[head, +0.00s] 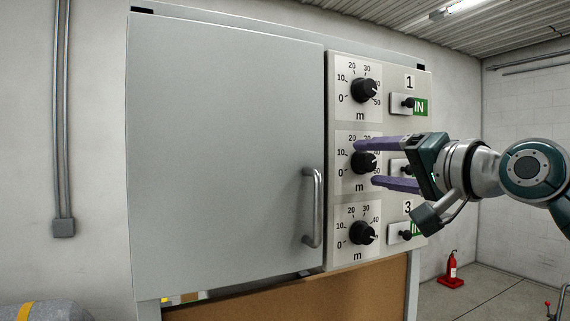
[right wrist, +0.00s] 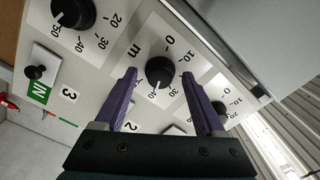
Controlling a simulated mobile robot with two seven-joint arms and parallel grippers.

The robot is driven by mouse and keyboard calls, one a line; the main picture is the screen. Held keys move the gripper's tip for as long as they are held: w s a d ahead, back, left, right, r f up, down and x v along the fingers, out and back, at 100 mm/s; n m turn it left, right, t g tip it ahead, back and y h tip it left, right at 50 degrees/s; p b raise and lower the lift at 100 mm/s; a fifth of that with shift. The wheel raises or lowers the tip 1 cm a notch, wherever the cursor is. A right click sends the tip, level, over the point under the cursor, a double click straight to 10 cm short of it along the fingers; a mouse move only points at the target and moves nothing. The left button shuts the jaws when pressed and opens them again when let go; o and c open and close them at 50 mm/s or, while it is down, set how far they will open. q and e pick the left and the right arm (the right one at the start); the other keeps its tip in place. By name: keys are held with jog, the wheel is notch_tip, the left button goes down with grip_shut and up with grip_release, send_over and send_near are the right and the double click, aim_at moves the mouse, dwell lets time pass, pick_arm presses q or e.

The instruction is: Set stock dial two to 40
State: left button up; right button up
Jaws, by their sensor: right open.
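Stock dial two (head: 364,163) is the middle of three black knobs on the panel, with a white scale plate around it. My right gripper (head: 368,164) is open, its purple fingers above and below the knob in the head view. In the right wrist view, dial two (right wrist: 160,71) sits between the spread fingertips of the right gripper (right wrist: 158,76), with a gap visible on each side. Its white pointer mark lies at or near the 40 label in that view. The fingers and hand hide part of the scale in the head view. My left gripper is not in view.
Dial one (head: 364,90) is above and dial three (head: 362,232) below, each with a small switch and green IN label beside it. A large grey cabinet door (head: 225,150) with a vertical handle (head: 314,208) is left of the dials. A fire extinguisher (head: 451,267) stands behind right.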

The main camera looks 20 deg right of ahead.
jog(key=shift+s+f+b, duration=0.15)
jog(key=shift+s+b, duration=0.3)
jog(key=shift+s, duration=0.05)
jog(key=s+b, duration=0.4)
jog(key=s, duration=0.5)
jog(key=shift+d+b, duration=0.4)
